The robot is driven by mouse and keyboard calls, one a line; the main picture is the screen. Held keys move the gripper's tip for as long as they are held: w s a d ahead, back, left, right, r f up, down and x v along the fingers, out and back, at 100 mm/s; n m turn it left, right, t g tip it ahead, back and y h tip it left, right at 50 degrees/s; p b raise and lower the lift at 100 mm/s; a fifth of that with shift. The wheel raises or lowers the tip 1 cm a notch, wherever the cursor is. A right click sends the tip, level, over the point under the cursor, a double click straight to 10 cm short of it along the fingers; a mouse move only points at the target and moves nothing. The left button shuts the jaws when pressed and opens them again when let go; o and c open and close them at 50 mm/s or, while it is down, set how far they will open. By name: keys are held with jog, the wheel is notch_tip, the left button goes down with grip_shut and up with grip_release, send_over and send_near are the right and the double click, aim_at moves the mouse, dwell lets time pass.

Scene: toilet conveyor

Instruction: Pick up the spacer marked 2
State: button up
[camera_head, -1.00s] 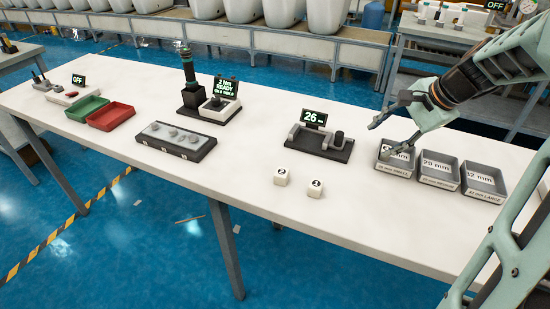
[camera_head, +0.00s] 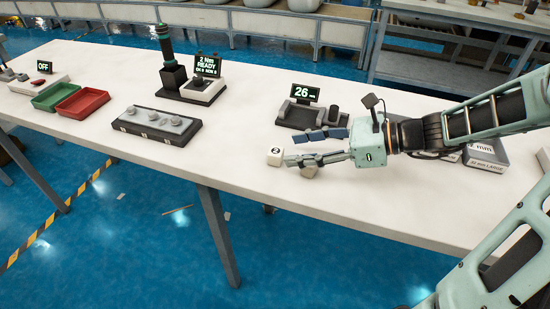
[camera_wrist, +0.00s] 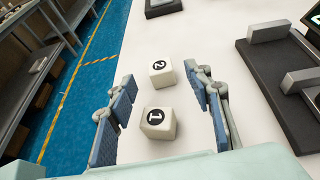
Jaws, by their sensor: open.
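The spacer marked 2 (camera_head: 274,156) is a small white cube with a black disc, resting on the white table. In the wrist view, spacer 2 (camera_wrist: 161,73) appears between the tips of my open fingers, apart from both pads. A second white cube, marked 1 (camera_wrist: 157,121), appears closer to my palm, between the blue finger pads. My gripper (camera_head: 293,149) points left in the head view, just right of spacer 2, and is empty; it also shows in the wrist view (camera_wrist: 160,78). Its exact height above the cubes is unclear.
A dark gauge fixture with a "26" display (camera_head: 304,94) stands just behind my gripper. A grey tray with pucks (camera_head: 157,122) lies to the left. Size bins (camera_head: 487,153) are partly behind my arm.

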aim_at(278, 151)
jog(key=b+x, duration=0.2)
jog(key=x, duration=0.4)
jog(key=shift+a+f, duration=0.1)
jog(key=shift+a, duration=0.1)
jog(key=shift+c, duration=0.4)
jog(key=c, duration=1)
